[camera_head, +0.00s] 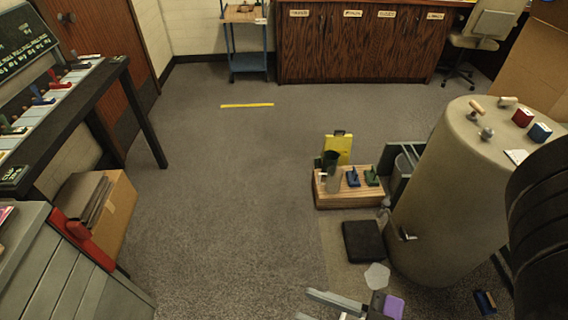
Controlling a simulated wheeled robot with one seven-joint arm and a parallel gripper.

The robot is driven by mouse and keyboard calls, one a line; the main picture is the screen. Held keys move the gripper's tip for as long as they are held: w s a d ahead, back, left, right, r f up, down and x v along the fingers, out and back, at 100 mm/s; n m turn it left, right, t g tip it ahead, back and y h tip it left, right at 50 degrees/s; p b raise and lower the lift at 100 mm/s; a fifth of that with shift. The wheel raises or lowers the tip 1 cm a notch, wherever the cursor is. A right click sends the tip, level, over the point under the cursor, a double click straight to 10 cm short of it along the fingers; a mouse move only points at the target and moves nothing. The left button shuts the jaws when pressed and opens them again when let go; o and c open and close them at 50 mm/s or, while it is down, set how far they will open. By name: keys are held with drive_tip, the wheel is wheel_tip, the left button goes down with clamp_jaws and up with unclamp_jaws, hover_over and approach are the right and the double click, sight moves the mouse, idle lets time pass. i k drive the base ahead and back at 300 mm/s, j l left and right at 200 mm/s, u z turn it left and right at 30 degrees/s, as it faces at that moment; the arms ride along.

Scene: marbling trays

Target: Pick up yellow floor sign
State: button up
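The yellow floor sign (338,146) stands on the floor right of the middle, behind a wooden crate. It is a yellow panel with a dark handle at its top, and the crate and a dark green item hide its lower part. My gripper (304,304) shows at the bottom edge, cut off by the frame. Its two pale grey fingers point left and stand apart, with nothing seen between them. It appears well nearer to me than the sign, with clear distance between them.
The wooden crate (347,194) holds blue and green tools. A large beige drum (455,190) stands to its right. A black slab (362,241) lies in front. A yellow strip (247,105) marks the carpet. A cardboard box (115,212) is left; the middle floor is clear.

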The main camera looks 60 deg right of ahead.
sight(342, 144)
drive_tip(key=j+u, duration=0.1)
drive_tip(key=u, duration=0.35)
drive_tip(key=i+u, duration=0.15)
drive_tip(key=u, duration=0.25)
drive_tip(key=i+j+z, duration=0.35)
drive_tip(key=i+l+z, duration=0.2)
drive_tip(key=z, duration=0.2)
drive_tip(key=i+z, duration=0.35)
drive_tip(key=i+l+z, duration=0.1)
drive_tip(key=i+z, duration=0.3)
drive_tip(key=i+j+z, duration=0.1)
drive_tip(key=i+z, duration=0.15)
drive_tip(key=z, duration=0.15)
drive_tip(key=i+l+z, duration=0.15)
drive_tip(key=i+z, duration=0.2)
drive_tip(key=i, duration=0.25)
drive_tip(key=i+z, duration=0.4)
drive_tip(key=i, duration=0.15)
drive_tip(key=i+z, duration=0.2)
drive_tip(key=z, duration=0.2)
drive_tip(key=i+j+z, duration=0.15)
drive_tip(key=z, duration=0.6)
drive_tip(key=i+j+z, duration=0.1)
drive_tip(key=z, duration=0.3)
drive_tip(key=j+z, duration=0.15)
drive_tip(key=z, duration=0.2)
